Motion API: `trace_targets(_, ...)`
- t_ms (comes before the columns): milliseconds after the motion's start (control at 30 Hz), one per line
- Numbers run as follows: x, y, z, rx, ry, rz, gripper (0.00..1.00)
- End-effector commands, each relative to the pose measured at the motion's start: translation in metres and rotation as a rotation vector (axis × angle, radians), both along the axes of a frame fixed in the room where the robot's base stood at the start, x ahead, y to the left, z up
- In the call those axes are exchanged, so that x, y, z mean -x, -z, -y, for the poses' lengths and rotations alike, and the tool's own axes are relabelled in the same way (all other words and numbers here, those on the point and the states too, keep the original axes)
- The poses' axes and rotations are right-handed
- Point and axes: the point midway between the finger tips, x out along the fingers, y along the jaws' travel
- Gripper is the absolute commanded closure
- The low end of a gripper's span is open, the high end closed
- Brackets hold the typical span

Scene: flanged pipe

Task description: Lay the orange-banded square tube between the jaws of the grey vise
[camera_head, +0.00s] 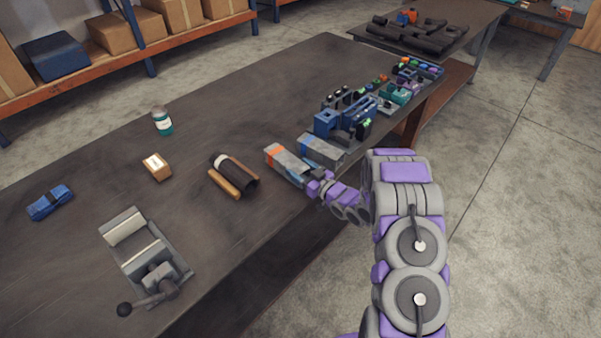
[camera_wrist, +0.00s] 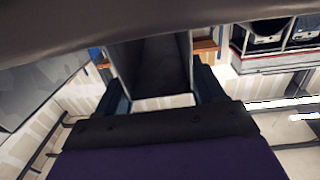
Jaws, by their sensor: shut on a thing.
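The orange-banded square tube (camera_head: 287,163) is grey with an orange band near its far end, at the right side of the workbench. My gripper (camera_head: 311,184) is shut on its near end. The wrist view shows an open, dark-inside square tube end (camera_wrist: 150,66) between my gripper's fingers (camera_wrist: 160,95). I cannot tell whether the tube touches the bench. The grey vise (camera_head: 163,262) stands at the bench's lower left, well left of my gripper. Its jaws are apart, with a gap between them, and its handle points toward the front edge.
A blue-banded square tube (camera_head: 322,148) lies just right of the held tube. A dark cylinder on wooden supports (camera_head: 236,176), a small box (camera_head: 157,167), a teal-labelled can (camera_head: 162,122) and a blue item (camera_head: 50,202) stand leftward. Several coloured parts (camera_head: 350,115) crowd the right edge.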

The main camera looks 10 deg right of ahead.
Motion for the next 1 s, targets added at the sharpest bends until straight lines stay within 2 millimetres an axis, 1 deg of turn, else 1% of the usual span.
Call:
trace_targets(33,0.0000,0.0052,0.0001,-0.001,0.000,0.000,0.84)
trace_targets(100,0.0000,0.0083,0.0000,-0.002,0.000,0.001,0.84)
trace_targets(433,-0.0004,0.0095,0.0002,-0.001,0.001,0.003,0.84)
trace_targets(467,-0.0003,0.0097,0.0001,-0.001,0.000,0.003,0.30)
trace_targets(700,-0.0004,0.0098,0.0002,-0.001,0.000,0.002,0.07)
trace_targets(1000,-0.0006,0.0113,0.0000,-0.001,0.000,0.002,0.06)
